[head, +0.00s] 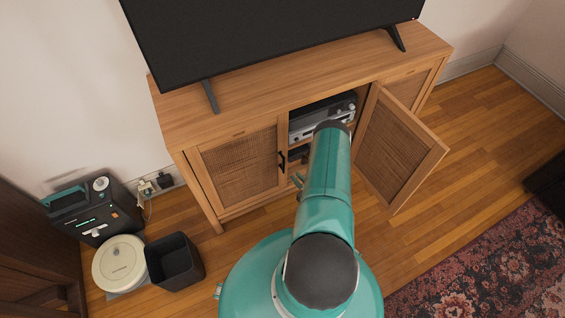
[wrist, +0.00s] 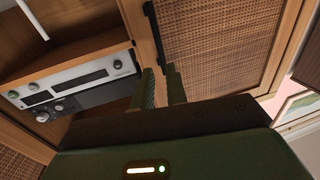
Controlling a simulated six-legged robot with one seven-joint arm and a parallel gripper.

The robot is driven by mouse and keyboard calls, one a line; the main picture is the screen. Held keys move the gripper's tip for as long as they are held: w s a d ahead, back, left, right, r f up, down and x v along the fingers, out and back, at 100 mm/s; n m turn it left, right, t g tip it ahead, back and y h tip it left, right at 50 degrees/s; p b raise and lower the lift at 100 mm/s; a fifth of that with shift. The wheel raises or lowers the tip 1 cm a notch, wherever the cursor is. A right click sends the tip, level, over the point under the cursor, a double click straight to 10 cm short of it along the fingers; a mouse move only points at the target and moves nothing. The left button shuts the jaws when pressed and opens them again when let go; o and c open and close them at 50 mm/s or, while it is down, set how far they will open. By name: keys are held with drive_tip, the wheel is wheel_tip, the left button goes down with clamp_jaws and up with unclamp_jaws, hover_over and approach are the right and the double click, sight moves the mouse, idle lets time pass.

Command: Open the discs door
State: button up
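The wooden cabinet (head: 228,203) stands under the television. Its left door (head: 240,168) with a woven panel is closed and has a dark handle (head: 281,161). Another woven door (head: 398,152) stands swung wide open to the right of the middle compartment. I cannot read which door is labelled discs.
A silver audio unit (head: 318,118) is on a shelf in the open compartment; it also shows in the wrist view (wrist: 75,80). A black bin (head: 175,262), a white robot vacuum (head: 120,263) and a dark machine (head: 88,212) stand at left. A rug (head: 495,262) lies at right.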

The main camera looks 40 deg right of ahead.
sight(284, 164)
drive_tip(key=w, duration=0.9)
drive_tip(key=shift+w+d, duration=0.3)
drive_tip(key=shift+d, duration=0.1)
clamp_jaws()
drive_tip(key=shift+s+a, duration=0.1)
